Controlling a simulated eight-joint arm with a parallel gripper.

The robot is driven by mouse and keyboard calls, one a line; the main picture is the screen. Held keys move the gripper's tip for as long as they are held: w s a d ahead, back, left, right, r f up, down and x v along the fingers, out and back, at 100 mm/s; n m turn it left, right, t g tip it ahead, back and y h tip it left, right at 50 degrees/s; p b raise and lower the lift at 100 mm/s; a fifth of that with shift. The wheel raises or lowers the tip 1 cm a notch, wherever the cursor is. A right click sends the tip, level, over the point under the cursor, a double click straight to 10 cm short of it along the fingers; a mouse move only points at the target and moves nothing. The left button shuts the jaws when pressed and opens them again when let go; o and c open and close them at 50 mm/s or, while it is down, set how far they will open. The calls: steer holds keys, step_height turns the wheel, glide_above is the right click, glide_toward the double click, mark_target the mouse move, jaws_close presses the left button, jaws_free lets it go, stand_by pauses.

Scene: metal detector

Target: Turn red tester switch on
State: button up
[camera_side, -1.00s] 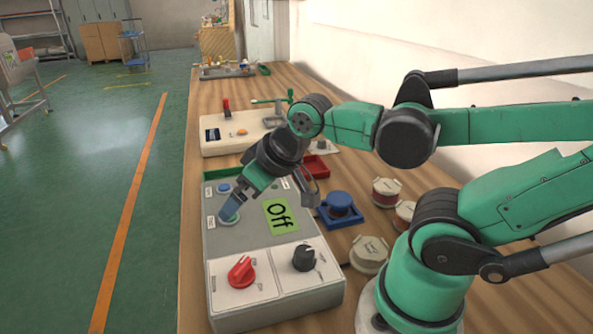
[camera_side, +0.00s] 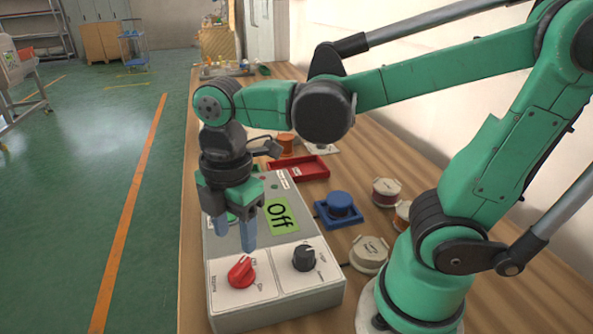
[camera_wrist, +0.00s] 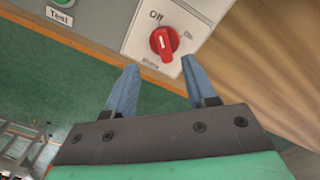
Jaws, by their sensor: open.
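The red tester switch (camera_side: 241,272) is a rotary knob on a white panel at the near left of the grey tester box (camera_side: 318,298). In the wrist view the red knob (camera_wrist: 165,42) lies ahead of and between my fingertips, apart from them, with its white mark near "Off". My gripper (camera_side: 235,245) points down over the box, just behind the red knob in the side view. Its two blue fingers (camera_wrist: 155,75) are open and empty. My gripper partly hides the box's far left part.
A black knob (camera_side: 304,257) sits right of the red one. A green button (camera_wrist: 61,3) marked "Test" shows in the wrist view. Right of the box are a blue button (camera_side: 340,204) and round canisters (camera_side: 370,252); a red tray (camera_side: 298,168) lies behind.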

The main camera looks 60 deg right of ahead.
mark_target(239, 264)
steer(key=shift+a+n, duration=0.2)
steer(key=shift+n, duration=0.3)
steer(key=shift+s+f, duration=0.1)
steer(key=shift+f, duration=2.7)
jaws_close()
